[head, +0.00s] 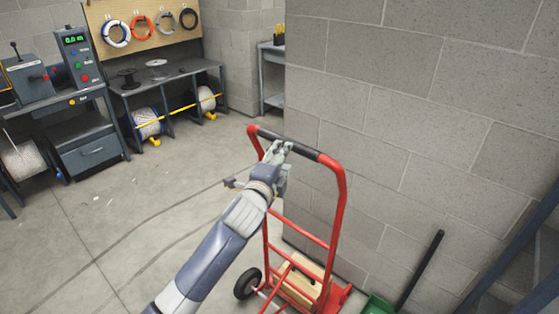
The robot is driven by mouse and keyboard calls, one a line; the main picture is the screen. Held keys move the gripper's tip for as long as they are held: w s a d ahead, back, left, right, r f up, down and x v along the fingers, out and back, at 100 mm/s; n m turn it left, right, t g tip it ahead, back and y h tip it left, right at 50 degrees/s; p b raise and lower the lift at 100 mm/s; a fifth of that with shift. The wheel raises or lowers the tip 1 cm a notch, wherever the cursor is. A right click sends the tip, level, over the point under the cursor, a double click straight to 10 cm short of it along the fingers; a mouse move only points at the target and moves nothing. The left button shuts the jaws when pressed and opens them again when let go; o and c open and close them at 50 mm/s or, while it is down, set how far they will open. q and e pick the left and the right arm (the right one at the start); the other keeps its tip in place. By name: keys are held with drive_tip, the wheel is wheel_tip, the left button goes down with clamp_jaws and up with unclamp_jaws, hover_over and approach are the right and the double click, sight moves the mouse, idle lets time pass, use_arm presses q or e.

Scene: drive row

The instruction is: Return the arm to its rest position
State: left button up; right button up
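My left gripper (279,148) is at the top bar of a red hand truck (339,205). Its arm comes in from the bottom, left of the middle, and stretches up and to the right. The fingers overlap the black grip (304,151) of the bar. I cannot tell whether they are closed around it or only beside it. The hand truck stands upright next to the block wall, with a wooden box (300,282) low on it. The arm hides part of its left side. My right gripper is not in view.
A grey block wall (400,110) rises close behind and right of the hand truck. A green dustpan or broom (378,305) with a black handle is at bottom right, near a dark blue frame (515,245). Workbenches (165,82) stand at the back left. The floor (130,220) on the left is clear.

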use_arm(q)
drive_tip(key=shift+s, duration=0.35)
drive_tip(key=s+a+f+n+g+y, duration=0.1)
drive_tip(key=s+a+f+n+g, duration=0.15)
drive_tip(key=f, duration=1.05)
drive_tip(key=s+a+f+n+g+y, duration=0.1)
drive_tip(key=a+f+n+g, duration=0.15)
drive_tip(key=f, duration=0.95)
drive_tip(key=s+a+f+n+g+b, duration=0.1)
drive_tip(key=s+a+f+n+g, duration=0.15)
drive_tip(key=s+f, duration=0.65)
drive_tip(key=s+a+f+n+g, duration=0.1)
drive_tip(key=s+a+f+n, duration=0.3)
drive_tip(key=f, duration=0.9)
drive_tip(key=s+a+f+n+g, duration=0.2)
drive_tip(key=s+f, duration=0.5)
drive_tip(key=s, duration=0.8)
drive_tip(key=s+a+f+n+g+y, duration=0.1)
drive_tip(key=s+f, duration=0.6)
drive_tip(key=s, duration=0.8)
drive_tip(key=s+a+f+n+g+b, duration=0.1)
drive_tip(key=s+a+f+n+g, duration=0.2)
drive_tip(key=s+f, duration=0.4)
drive_tip(key=s+n+g, duration=0.1)
drive_tip(key=s, duration=0.7)
drive_tip(key=shift+s+a+f+y, duration=0.15)
drive_tip(key=shift+s+f+y, duration=0.1)
drive_tip(key=shift+s+y, duration=0.15)
drive_tip(key=shift+w, duration=0.1)
